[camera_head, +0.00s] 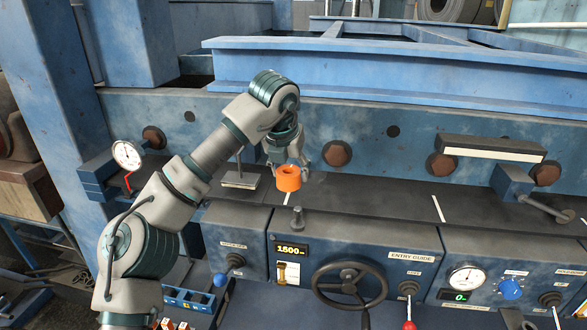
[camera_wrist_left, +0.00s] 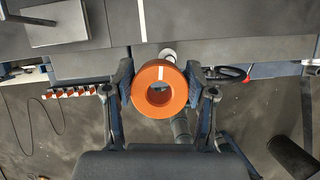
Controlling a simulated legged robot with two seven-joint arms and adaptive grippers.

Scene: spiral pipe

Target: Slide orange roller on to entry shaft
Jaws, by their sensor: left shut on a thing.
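The orange roller (camera_head: 289,179) is a short ring with a central hole, held in the air above the dark shelf. It also shows in the left wrist view (camera_wrist_left: 143,76), with its hole facing that camera. My left gripper (camera_head: 288,160) is shut on it, with one finger on each side in the left wrist view (camera_wrist_left: 159,88). A short grey upright post (camera_head: 297,221), seemingly the entry shaft, stands below the roller and apart from it. A pale round end (camera_wrist_left: 168,54) shows just past the roller's rim in the left wrist view. My right gripper is not in view.
A console with a handwheel (camera_head: 349,284), an ENTRY GUIDE label and levers lies below the shelf. A flat grey plate (camera_head: 240,180) on a stem is left of the roller. The shelf right of the roller is fairly clear.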

